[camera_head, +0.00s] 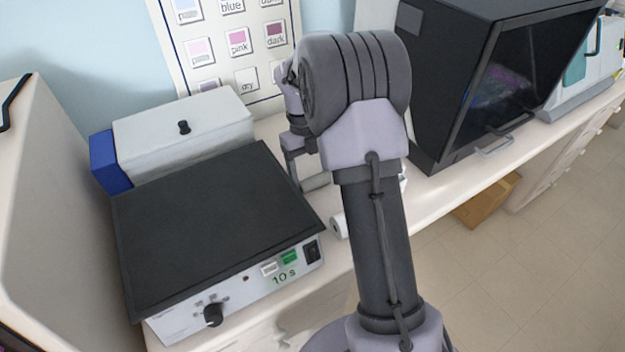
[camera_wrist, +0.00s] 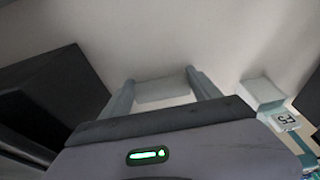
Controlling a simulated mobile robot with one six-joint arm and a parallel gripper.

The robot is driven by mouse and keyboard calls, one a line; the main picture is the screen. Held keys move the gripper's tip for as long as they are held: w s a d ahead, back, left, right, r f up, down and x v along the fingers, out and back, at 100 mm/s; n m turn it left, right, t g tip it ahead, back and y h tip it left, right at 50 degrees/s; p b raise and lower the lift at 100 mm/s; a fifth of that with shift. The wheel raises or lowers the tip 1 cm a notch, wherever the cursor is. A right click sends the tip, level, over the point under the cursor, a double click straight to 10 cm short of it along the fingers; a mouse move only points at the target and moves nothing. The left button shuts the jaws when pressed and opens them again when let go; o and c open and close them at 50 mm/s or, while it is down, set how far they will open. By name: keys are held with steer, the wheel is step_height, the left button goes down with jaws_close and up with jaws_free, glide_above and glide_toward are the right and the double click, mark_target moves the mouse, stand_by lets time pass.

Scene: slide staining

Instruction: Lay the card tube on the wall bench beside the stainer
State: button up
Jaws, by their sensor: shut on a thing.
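My gripper (camera_head: 305,178) is low over the wall bench (camera_head: 440,190), mostly hidden behind my own arm in the head view. A pale grey tube-like piece (camera_head: 316,181) shows at its fingers, most likely the card tube. In the wrist view my gripper (camera_wrist: 162,88) has both fingers apart with a pale piece (camera_wrist: 162,92) between them, and it is shut on this piece. I cannot tell whether the piece touches the bench. A black-topped device (camera_head: 205,225) with a knob and a "10 s" mark stands left of the gripper; which device is the stainer is not clear.
A white roll (camera_head: 338,226) lies on the bench, partly behind my arm. A white box (camera_head: 185,130) stands behind the black-topped device. A large dark cabinet (camera_head: 450,85) with a glass front stands to the right. A small labelled box (camera_wrist: 262,90) shows in the wrist view.

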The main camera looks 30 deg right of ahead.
steer(key=shift+f, duration=0.2)
